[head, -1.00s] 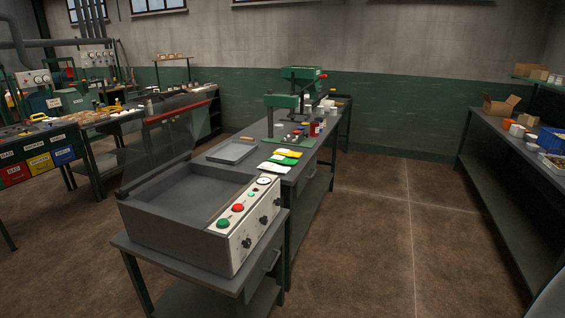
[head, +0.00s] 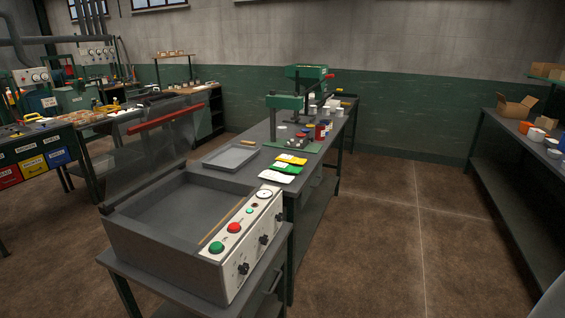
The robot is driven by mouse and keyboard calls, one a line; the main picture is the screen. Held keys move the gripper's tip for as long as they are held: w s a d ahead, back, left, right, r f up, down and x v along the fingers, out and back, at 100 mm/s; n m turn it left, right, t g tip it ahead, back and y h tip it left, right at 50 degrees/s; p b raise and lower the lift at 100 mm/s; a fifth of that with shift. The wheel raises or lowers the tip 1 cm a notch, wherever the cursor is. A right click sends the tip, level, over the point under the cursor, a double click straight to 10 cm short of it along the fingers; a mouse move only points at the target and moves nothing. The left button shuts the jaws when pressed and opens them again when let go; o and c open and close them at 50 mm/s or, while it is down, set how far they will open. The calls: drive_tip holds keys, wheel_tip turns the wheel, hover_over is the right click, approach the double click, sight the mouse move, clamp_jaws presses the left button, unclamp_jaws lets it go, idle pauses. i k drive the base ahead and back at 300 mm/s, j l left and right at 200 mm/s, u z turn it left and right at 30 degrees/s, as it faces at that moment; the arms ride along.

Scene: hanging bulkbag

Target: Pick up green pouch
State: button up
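The green pouch (head: 286,168) lies flat on the dark grey workbench, near its right edge. A yellow pouch (head: 291,159) lies just behind it and a white pouch (head: 276,177) just in front, all close together in a row. The green pouch's top face shows, with a small pale patch. My gripper is not in view.
A vacuum sealer-like machine (head: 196,228) with a raised clear lid and red bar (head: 166,118) stands in front. A grey tray (head: 230,157) lies left of the pouches. A green press (head: 284,103) and small jars stand behind. Open floor (head: 385,225) lies to the right.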

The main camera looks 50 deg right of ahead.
sight(279, 166)
drive_tip(key=i+l, duration=0.15)
drive_tip(key=l, duration=0.25)
drive_tip(key=i+l, duration=0.1)
drive_tip(key=l, duration=0.3)
drive_tip(key=i+l, duration=0.15)
drive_tip(key=l, duration=0.2)
drive_tip(key=i+l, duration=0.1)
drive_tip(key=l, duration=0.3)
drive_tip(key=i+l, duration=0.15)
drive_tip(key=l, duration=0.25)
drive_tip(key=i+l, duration=0.1)
drive_tip(key=l, duration=1.5)
drive_tip(key=k+l, duration=0.55)
drive_tip(key=l, duration=0.25)
drive_tip(key=l+u, duration=0.05)
